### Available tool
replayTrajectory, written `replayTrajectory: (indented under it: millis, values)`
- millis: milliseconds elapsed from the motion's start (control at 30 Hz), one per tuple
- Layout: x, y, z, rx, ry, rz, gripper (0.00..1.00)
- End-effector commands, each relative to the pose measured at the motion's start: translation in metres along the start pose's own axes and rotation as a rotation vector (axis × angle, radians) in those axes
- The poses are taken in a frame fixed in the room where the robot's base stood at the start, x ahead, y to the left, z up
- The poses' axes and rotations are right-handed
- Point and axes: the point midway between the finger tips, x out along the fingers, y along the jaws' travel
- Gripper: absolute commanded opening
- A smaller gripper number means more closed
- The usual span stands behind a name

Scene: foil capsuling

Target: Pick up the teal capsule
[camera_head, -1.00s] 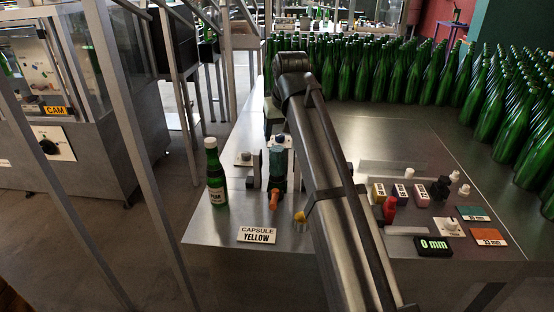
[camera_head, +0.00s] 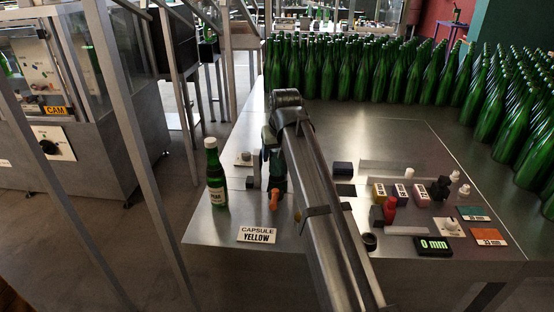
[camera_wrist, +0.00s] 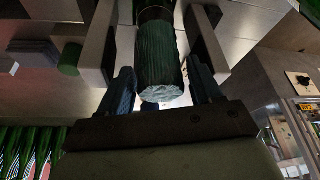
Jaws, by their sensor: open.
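In the wrist view my gripper (camera_wrist: 153,42) has its two grey fingers spread apart, one on each side of a dark green ribbed cylinder (camera_wrist: 160,62) with a pale end, which may be the teal capsule. A gap shows between it and each finger. In the head view my gripper (camera_head: 268,142) is low over the left part of the table, above a dark teal upright piece (camera_head: 278,184) with an orange handle (camera_head: 274,200). My arm hides much of that spot, so I cannot single out the capsule there.
A green bottle (camera_head: 216,180) with a white cap stands left, behind a "CAPSULE YELLOW" sign (camera_head: 257,235). Right of my arm are a red piece (camera_head: 390,208), a black cup (camera_head: 370,242), small blocks and a "0 mm" display (camera_head: 433,246). Many green bottles (camera_head: 340,70) line the back.

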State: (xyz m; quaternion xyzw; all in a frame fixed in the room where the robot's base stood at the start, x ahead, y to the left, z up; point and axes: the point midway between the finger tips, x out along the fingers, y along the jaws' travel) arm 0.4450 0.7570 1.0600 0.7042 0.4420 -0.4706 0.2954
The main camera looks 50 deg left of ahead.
Motion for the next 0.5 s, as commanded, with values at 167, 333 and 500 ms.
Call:
replayTrajectory:
  millis: [167,333,500]
  values:
    - [0.0114,-0.0001,0.0000,0.000,0.001,0.000,0.64]
    - [0.0109,-0.0001,0.0000,0.000,0.001,0.000,0.63]
    - [0.0108,-0.0001,0.0001,0.000,0.001,0.000,0.47]
